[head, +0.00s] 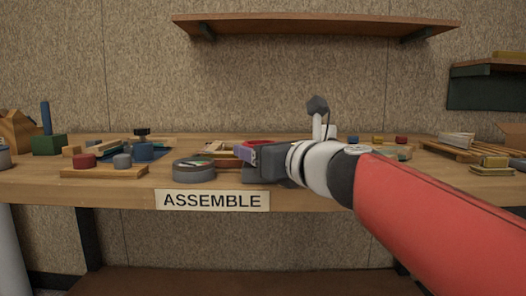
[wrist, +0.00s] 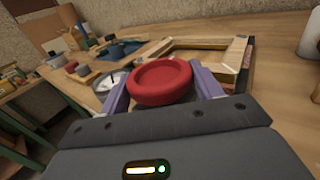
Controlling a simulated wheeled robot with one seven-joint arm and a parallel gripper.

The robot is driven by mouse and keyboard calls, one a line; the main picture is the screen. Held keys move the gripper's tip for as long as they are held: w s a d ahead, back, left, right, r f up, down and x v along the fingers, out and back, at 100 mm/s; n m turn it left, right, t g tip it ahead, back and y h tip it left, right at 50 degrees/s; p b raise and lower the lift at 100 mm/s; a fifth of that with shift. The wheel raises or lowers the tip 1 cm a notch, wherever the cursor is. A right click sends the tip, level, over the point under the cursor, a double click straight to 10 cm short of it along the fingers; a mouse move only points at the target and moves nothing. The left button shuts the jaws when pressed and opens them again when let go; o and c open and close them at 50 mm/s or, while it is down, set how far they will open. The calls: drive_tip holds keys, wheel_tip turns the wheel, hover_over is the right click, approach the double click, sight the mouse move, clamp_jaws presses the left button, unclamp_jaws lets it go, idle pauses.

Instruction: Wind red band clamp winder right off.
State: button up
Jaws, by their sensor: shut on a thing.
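The red winder (wrist: 160,82) is a round, dished knob. In the wrist view it sits between the two purple fingers of my gripper (wrist: 160,88), which is shut on it. In the head view only a sliver of the red winder (head: 262,142) shows above my gripper (head: 246,152). A light wooden frame (wrist: 205,52) lies on the bench just beyond the winder. A dark strip shows along its right side in the wrist view. Whether the winder still touches its clamp is hidden by the gripper.
A grey round tin (head: 193,170) stands left of my gripper, near the ASSEMBLE label (head: 212,200). A wooden board (head: 105,171) with red and grey knobs lies further left, before a blue clamp-like thing (head: 148,152). Pallet-like slats (head: 455,150) lie right. A shelf (head: 315,24) hangs above.

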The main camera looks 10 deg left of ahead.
drive_tip(key=o, duration=1)
drive_tip(key=v, duration=0.8)
drive_tip(key=shift+a, duration=0.1)
